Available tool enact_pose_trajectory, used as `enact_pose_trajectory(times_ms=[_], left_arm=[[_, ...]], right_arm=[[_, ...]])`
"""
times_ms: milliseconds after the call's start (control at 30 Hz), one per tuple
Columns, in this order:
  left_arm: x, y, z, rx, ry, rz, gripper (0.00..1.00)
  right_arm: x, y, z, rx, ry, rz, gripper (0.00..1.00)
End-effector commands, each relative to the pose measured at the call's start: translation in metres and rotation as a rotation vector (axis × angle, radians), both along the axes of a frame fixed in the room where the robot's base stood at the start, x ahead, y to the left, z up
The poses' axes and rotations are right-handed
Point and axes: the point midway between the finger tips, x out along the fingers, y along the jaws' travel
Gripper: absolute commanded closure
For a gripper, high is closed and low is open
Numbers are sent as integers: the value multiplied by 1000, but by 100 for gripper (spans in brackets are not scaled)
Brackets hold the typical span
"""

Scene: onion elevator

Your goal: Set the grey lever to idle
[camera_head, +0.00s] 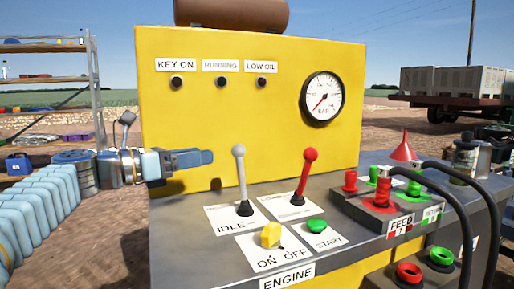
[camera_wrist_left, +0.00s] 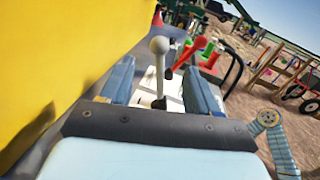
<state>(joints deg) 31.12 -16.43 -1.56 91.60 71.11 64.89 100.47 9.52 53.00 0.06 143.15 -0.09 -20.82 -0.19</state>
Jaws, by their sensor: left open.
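The grey lever (camera_head: 242,182) stands nearly upright on the engine panel, with a round grey knob on top. Its white plate reads IDLE (camera_head: 229,228) at the near left; the plate's other wording is too small to read. My left gripper (camera_head: 208,157) comes in from the left and is open, its fingertips a little left of the knob and near its height. In the left wrist view the grey lever (camera_wrist_left: 159,68) shows ahead, in line with the gap between the two blue fingers (camera_wrist_left: 157,78). No contact shows. My right gripper is not in view.
A red lever (camera_head: 306,175) stands just right of the grey one. A yellow key switch (camera_head: 271,235) and green START button (camera_head: 316,226) sit in front. The yellow wall (camera_head: 240,120) rises close behind. Hose couplings (camera_head: 383,190) and black hoses are at right.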

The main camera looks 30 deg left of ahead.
Motion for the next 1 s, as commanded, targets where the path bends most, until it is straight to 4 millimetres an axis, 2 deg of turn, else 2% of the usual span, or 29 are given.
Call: enact_pose_trajectory(times_ms=[300, 500, 700, 967, 1000], left_arm=[[61, -34, 0, -1, 2, -2, 40], [94, -53, 0, -1, 2, -1, 40], [108, -61, 0, -1, 0, 2, 40], [110, -62, 0, -1, 0, 2, 40], [110, -62, 0, -1, 0, 2, 43]], right_arm=[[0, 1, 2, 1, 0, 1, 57], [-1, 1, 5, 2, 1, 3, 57], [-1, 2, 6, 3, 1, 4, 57], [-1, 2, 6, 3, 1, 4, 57], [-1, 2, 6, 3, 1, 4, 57]])
